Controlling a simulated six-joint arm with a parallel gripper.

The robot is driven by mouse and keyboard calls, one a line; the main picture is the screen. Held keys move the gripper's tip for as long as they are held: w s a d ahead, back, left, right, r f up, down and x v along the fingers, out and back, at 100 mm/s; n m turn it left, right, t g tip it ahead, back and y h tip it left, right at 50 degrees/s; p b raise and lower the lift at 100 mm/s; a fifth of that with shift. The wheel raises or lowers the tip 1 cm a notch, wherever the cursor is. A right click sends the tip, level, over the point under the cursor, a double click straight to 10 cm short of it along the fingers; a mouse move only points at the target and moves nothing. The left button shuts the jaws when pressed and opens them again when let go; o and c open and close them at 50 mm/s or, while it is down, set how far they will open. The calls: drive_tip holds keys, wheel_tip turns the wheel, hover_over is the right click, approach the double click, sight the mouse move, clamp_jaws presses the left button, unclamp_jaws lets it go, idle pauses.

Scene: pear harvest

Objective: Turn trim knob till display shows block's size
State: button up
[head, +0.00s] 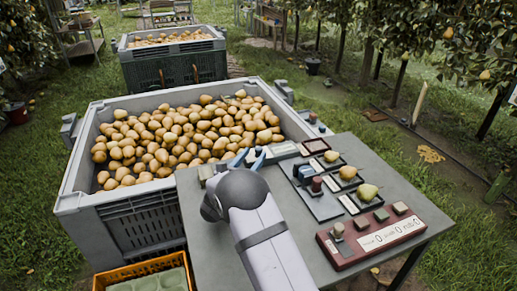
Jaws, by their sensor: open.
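My gripper (248,159) has blue fingers that are apart, with nothing seen between them. It is over the far left part of the grey table (222,255), just short of a pale grey device (281,151). A dark red framed plate (315,145) lies to the right of that device. A dark red panel (345,258) at the front right carries several small blocks or buttons and a white strip (390,235) with words and zeros. A knob-like piece (338,229) stands at its left end. I cannot tell which part is the trim knob, its display or the block.
A grey crate (77,203) full of pears adjoins the table. An orange crate (120,272) is below.

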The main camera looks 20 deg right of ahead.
sight(258, 150)
drive_tip(key=shift+x, duration=2.45)
drive_tip(key=c, duration=1)
drive_tip(key=shift+d+f+n+t+y+b, duration=0.1)
drive_tip(key=shift+n+t+y+b, duration=0.8)
drive_tip(key=shift+y+b, duration=0.2)
drive_tip(key=n+t+y+b, duration=0.1)
drive_tip(key=n+y+b, duration=0.1)
drive_tip(key=y+b, duration=0.1)
drive_tip(key=shift+t, duration=0.4)
drive_tip(key=shift+n+y+b, duration=0.4)
drive_tip(key=shift+b, duration=0.05)
drive_tip(key=shift+r, duration=0.25)
